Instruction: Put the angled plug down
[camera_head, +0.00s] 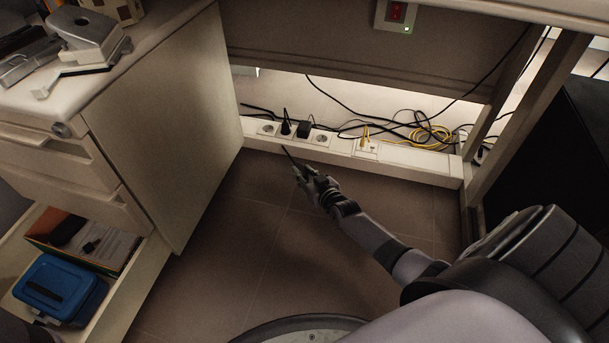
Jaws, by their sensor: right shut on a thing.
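My right gripper (299,171) reaches in from the lower right and is low down, in front of the socket strip along the wall. It is shut on a small, thin dark thing (288,155), taken to be the angled plug, that juts out towards the strip. Its exact shape is too small to make out, and the fingers hide part of it. My left gripper is not in view.
The white socket strip (410,158) holds black plugs (286,127) and a yellow cable coil (430,135). The drawer cabinet (170,130) stands left, with an open drawer holding a blue box (60,288). A desk leg (525,110) stands right. The tiled floor (225,260) is clear.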

